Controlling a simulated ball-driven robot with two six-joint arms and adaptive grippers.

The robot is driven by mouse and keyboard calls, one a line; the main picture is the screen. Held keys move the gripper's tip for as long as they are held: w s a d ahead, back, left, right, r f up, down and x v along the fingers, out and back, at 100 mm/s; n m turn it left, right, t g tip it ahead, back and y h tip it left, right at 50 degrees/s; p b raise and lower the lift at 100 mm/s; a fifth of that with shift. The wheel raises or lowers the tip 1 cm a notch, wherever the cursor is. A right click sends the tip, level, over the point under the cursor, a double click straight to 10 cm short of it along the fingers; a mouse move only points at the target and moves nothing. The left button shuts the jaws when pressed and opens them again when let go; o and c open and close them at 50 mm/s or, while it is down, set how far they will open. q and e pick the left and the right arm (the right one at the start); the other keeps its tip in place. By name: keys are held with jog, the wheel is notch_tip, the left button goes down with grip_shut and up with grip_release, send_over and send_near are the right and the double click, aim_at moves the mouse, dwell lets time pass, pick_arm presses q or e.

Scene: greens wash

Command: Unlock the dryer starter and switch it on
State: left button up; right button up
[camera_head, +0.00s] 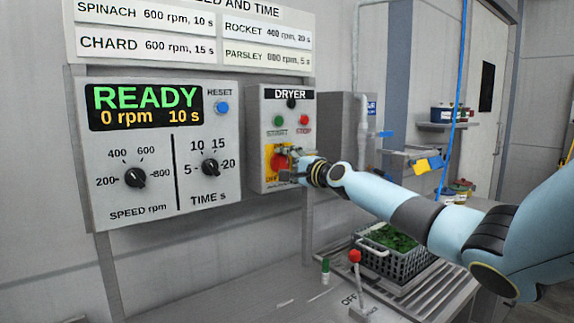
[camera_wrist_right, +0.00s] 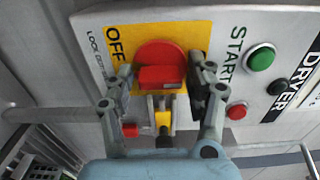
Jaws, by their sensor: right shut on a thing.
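The dryer starter is a grey box (camera_head: 290,105) on the wall, labelled DRYER, with a green START button (camera_head: 279,120) and a red STOP button (camera_head: 303,120). Low on it, a red rotary switch (camera_wrist_right: 160,62) sits on a yellow plate (camera_wrist_right: 118,22) near the word OFF. My right gripper (camera_wrist_right: 162,80) is shut on the red switch, one finger on either side of its grip bar. Below the switch in the right wrist view are a grey bracket, a small yellow part (camera_wrist_right: 163,119) and a small red part (camera_wrist_right: 130,130); whether either is a lock is unclear. My left gripper is out of view.
A control panel (camera_head: 155,205) left of the starter reads READY, 0 rpm, 10 s. Below are a counter (camera_head: 240,290), a red-knobbed lever (camera_head: 355,256), a green-capped marker (camera_head: 325,270) and a basket of greens (camera_head: 400,265). A pipe and grey cabinet stand right of the starter.

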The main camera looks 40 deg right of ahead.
jog(key=o, duration=0.7)
jog(key=shift+o, duration=0.5)
jog(key=shift+w+a, duration=0.1)
jog(key=shift+w, duration=0.05)
